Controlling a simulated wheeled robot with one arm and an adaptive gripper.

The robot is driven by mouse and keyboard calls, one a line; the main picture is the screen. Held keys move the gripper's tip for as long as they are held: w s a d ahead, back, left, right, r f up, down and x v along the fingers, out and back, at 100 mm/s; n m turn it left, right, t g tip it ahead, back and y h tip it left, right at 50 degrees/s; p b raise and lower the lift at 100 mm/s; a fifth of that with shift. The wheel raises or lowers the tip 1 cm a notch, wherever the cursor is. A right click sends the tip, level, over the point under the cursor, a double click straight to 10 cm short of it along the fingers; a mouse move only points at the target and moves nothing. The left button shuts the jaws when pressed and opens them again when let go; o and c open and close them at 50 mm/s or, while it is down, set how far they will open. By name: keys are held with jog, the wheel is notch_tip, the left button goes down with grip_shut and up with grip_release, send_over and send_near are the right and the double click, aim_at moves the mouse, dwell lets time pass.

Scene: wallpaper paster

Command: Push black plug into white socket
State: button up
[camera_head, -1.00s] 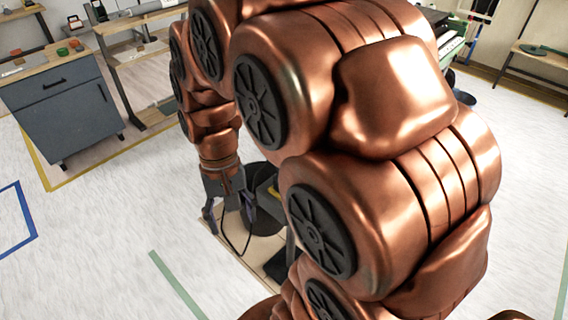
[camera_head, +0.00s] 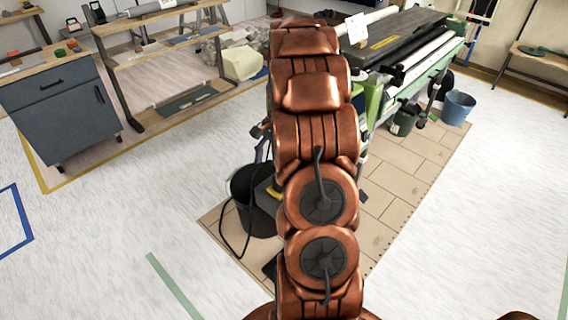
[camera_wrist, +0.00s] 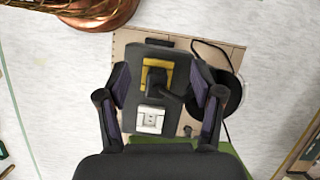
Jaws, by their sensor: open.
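In the wrist view a black plug (camera_wrist: 159,82) lies over a yellow-framed square on top of a dark box (camera_wrist: 138,58). I cannot tell whether it is seated there. The white socket (camera_wrist: 151,119) is on the same box, just below the plug in the picture and apart from it. My gripper (camera_wrist: 160,76) is open, one finger on each side of the plug in the picture, with no visible contact. In the head view my arm hides the plug, the socket and most of my gripper; the box's yellow part (camera_head: 273,192) shows at the arm's left edge.
A black bucket (camera_head: 253,218) with a dark cable stands beside the box on a tan floor board (camera_head: 400,160). A green-framed pasting machine (camera_head: 405,45) stands behind my arm at right. A blue bucket (camera_head: 458,107) is farther right.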

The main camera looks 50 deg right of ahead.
jog(key=d+f, duration=0.1)
jog(key=d, duration=0.1)
jog(key=d+f+m, duration=0.1)
jog(key=d+f, duration=0.1)
jog(key=d+f+m, duration=0.1)
jog(key=d, duration=0.1)
jog(key=shift+s+f+t, duration=0.1)
jog(key=shift+f+t, duration=0.15)
jog(key=shift+t, duration=0.15)
jog(key=shift+y, duration=0.3)
jog(key=shift+p+x, duration=0.6)
jog(key=shift+x, duration=3.3)
grip_shut()
